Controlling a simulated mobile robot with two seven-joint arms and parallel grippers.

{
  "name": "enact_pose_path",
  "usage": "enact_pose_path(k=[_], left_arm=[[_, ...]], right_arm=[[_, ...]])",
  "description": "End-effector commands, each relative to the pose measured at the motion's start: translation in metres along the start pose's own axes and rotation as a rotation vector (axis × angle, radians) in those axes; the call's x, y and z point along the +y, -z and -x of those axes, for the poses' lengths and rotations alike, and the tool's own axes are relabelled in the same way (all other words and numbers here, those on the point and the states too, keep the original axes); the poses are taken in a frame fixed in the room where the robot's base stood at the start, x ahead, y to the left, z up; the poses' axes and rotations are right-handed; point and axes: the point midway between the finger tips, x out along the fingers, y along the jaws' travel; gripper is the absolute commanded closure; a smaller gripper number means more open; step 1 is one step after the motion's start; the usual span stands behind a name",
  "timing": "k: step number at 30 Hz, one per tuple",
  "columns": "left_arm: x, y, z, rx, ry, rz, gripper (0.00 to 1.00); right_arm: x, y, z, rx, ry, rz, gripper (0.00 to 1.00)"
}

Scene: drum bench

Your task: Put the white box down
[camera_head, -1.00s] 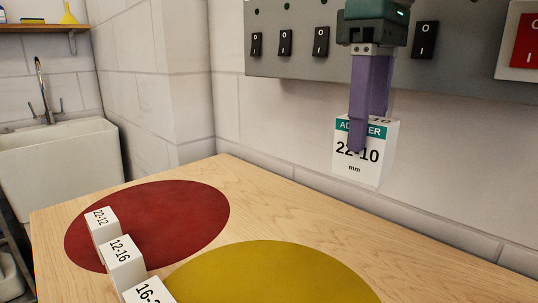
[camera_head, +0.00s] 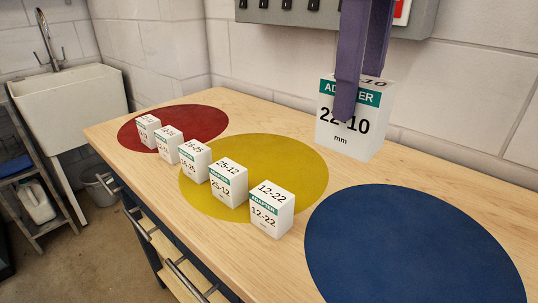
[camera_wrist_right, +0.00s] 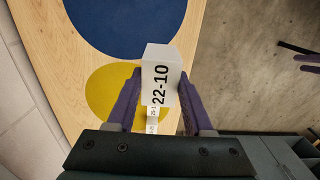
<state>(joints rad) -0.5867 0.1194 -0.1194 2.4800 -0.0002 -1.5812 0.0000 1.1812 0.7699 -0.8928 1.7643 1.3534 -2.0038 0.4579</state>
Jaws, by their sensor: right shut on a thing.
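A white box (camera_head: 343,136) with a teal band reads "ADAPTER 22-10 mm". My right gripper (camera_head: 350,100), with purple fingers, is shut on it and holds it upright in the air, in front of the wall at the back of the bench. In the right wrist view the same white box (camera_wrist_right: 160,75) sits between the two fingers of the right gripper (camera_wrist_right: 155,95).
Several white adapter boxes (camera_head: 228,183) stand in a row along the front of the wooden bench (camera_head: 235,105). Flat red (camera_head: 200,118), yellow (camera_head: 300,165) and blue (camera_head: 410,245) discs lie on top. The blue disc is bare. A sink (camera_head: 70,105) stands at the left.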

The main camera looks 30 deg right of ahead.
Motion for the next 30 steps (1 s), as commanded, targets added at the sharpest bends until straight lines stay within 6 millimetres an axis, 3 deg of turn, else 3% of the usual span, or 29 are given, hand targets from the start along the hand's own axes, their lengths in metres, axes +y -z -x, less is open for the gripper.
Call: enact_pose_path(k=[15, 30], left_arm=[[0.001, -0.004, -0.025, 0.01, 0.0, 0.0, 0.5], [0.001, -0.008, -0.036, 0.009, 0.0, -0.001, 0.5]], right_arm=[[-0.001, -0.002, -0.134, -0.004, 0.001, -0.001, 1.0], [-0.001, -0.001, -0.196, -0.002, -0.001, 0.001, 1.0]])
